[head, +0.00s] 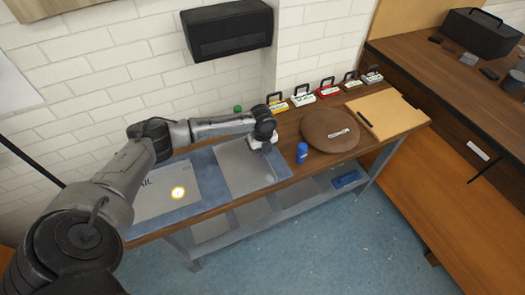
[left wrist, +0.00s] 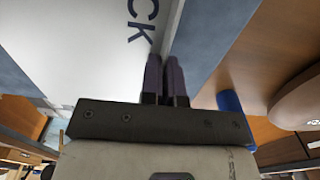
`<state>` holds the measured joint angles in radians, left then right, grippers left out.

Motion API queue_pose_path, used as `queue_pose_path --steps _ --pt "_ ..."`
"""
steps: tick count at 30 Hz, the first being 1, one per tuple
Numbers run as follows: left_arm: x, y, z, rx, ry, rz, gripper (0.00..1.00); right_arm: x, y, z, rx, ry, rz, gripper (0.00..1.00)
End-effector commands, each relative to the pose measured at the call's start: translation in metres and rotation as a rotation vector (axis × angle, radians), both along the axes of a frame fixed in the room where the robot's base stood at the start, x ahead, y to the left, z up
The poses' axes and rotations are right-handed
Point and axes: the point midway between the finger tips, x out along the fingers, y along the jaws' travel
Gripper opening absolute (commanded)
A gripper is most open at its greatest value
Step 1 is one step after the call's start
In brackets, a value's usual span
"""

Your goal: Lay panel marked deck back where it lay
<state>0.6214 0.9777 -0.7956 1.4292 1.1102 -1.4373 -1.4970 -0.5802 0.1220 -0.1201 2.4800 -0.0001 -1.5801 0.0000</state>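The deck panel (head: 245,172) is a flat grey sheet over the blue mat on the bench. In the left wrist view its pale face (left wrist: 75,45) shows the letters "CK"; the rest of the word is out of frame. My left gripper (head: 262,146) is at the panel's far right part. In the left wrist view its dark fingers (left wrist: 165,80) are nearly together, with the panel's thin edge between them. I cannot tell whether the panel is flat on the mat or slightly raised. My right gripper is not in view.
A blue can (head: 302,152), round brown cushion (head: 330,131) and tan board (head: 387,113) are at right. Several handled boxes (head: 328,90) line the wall.

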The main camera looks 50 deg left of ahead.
Motion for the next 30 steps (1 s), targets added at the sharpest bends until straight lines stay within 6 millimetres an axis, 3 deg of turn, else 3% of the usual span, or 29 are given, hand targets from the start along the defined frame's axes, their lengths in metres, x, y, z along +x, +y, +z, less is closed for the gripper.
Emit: queue_pose_path --steps 2,11,20,30 --pt "0.0 0.0 -0.002 0.0 0.0 0.0 0.0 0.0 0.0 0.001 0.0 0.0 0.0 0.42" --pt "0.0 0.0 -0.002 0.0 0.0 0.0 0.28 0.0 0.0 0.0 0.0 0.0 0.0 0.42" --pt "0.0 0.0 0.001 0.0 0.0 -0.001 0.28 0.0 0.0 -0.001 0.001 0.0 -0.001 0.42" --pt "0.001 0.0 0.058 0.0 -0.002 -0.001 0.28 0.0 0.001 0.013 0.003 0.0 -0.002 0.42"
